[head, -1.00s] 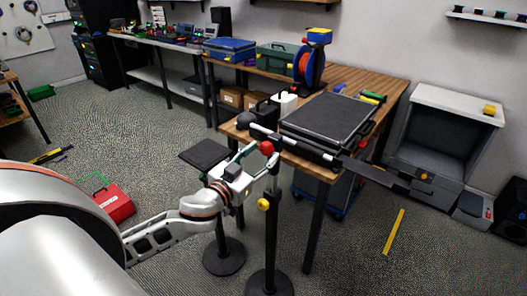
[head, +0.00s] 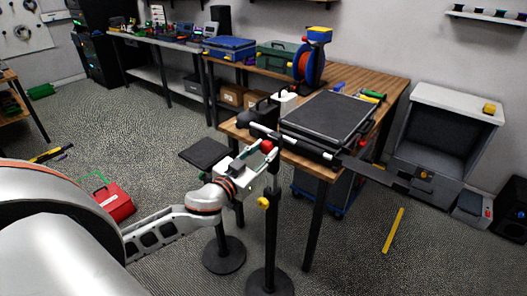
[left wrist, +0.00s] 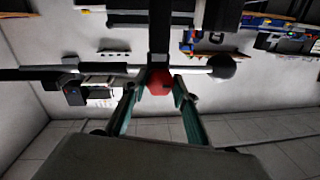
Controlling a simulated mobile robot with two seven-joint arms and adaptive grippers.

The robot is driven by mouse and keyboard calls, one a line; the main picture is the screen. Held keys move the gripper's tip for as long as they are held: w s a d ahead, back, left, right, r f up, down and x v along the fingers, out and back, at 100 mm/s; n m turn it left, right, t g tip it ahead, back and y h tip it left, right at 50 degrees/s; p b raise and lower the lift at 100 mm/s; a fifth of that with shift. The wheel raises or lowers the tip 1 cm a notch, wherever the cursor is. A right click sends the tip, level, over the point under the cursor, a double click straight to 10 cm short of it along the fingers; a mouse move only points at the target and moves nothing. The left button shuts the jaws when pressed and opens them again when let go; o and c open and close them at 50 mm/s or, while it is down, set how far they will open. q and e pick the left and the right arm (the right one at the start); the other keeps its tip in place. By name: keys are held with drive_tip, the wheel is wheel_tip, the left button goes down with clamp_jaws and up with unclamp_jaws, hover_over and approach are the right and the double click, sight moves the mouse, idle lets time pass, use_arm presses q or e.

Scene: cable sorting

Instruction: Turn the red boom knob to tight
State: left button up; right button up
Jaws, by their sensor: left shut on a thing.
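The red boom knob (head: 266,146) sits at the top of a black stand (head: 273,220), where the boom (head: 290,141) crosses it. My left gripper (head: 258,149) is at the knob, with its fingers on either side of it. In the left wrist view the red knob (left wrist: 159,82) lies between the two fingertips (left wrist: 158,88), and the gripper is shut on it. Part of the knob is hidden by the fingers. My right gripper is not in view.
A yellow knob (head: 263,203) is lower on the stand. A wooden table (head: 303,161) with a black case (head: 328,116) stands just behind. A second stand with a round base (head: 224,256) is close on the left. A red toolbox (head: 113,204) lies on the floor.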

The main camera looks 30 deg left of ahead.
use_arm(q)
drive_tip(key=m, duration=0.4)
drive_tip(key=shift+p, duration=0.35)
drive_tip(key=m, duration=0.4)
drive_tip(key=shift+a+m+t, duration=0.1)
drive_tip(key=shift+m+t, duration=0.2)
drive_tip(key=shift+t, duration=0.1)
drive_tip(key=m+h+p, duration=0.1)
drive_tip(key=m, duration=0.5)
drive_tip(key=shift+m, duration=0.4)
drive_tip(key=shift+m+h, duration=0.4)
drive_tip(key=shift+m, duration=1.3)
drive_tip(key=o, duration=1.1)
